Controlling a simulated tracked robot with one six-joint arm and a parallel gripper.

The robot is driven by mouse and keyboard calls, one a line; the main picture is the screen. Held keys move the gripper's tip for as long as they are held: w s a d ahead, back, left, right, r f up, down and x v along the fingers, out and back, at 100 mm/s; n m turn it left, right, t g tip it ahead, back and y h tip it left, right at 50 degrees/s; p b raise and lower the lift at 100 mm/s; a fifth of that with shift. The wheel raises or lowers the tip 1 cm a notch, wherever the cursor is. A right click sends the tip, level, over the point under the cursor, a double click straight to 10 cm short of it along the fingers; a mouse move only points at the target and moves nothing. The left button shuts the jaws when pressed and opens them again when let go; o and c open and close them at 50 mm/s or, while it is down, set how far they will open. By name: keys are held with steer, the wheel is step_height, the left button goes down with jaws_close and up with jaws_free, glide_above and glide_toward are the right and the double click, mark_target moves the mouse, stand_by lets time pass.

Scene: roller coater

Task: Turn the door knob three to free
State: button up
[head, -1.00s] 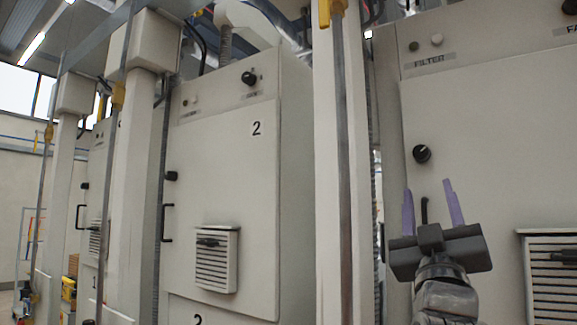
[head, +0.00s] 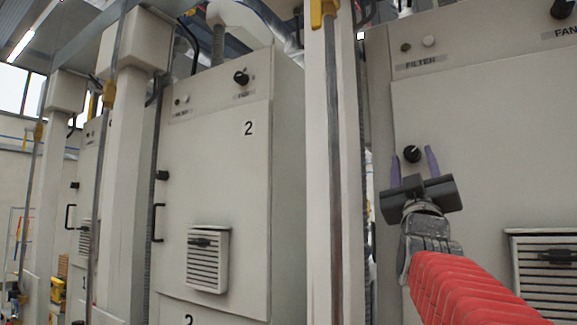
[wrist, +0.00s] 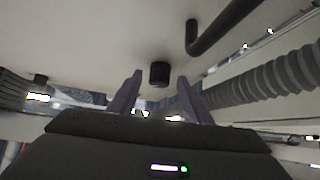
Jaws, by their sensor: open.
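The door knob (head: 412,153) is a small black round knob with a white mark, on the pale door of the right cabinet. I see no number on that door. In the wrist view the knob (wrist: 160,74) is a short dark cylinder standing out from the pale panel. My gripper (head: 412,151) is open, with two purple fingers pointing up towards the knob. In the head view the fingertips lie on either side of the knob. In the wrist view (wrist: 160,78) the knob appears between the tips; I cannot tell the exact depth gap. The jaws hold nothing.
A dark bar handle (wrist: 205,30) stands near the knob in the wrist view. A ribbed hose (wrist: 265,85) runs at the right there. A louvred vent (head: 545,275) is low on the right cabinet. A pale post (head: 318,180) stands left of it, before cabinet 2 (head: 215,150).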

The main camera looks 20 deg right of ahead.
steer(key=shift+w+d+r, duration=0.15)
steer(key=shift+r, duration=0.05)
steer(key=shift+c, duration=0.3)
steer(key=c, duration=1)
steer(key=shift+m+g+h, duration=0.4)
steer(key=shift+m+h, duration=0.2)
steer(key=shift+m, duration=0.1)
steer(key=m+g+h, duration=0.1)
steer(key=m+g, duration=0.1)
steer(key=m, duration=0.1)
steer(key=shift+w+a+h, duration=0.15)
steer(key=shift+a+h, duration=0.1)
steer(key=shift+h, duration=0.15)
steer(key=m+g+h, duration=0.1)
steer(key=m+g, duration=0.1)
steer(key=shift+m+h, duration=0.3)
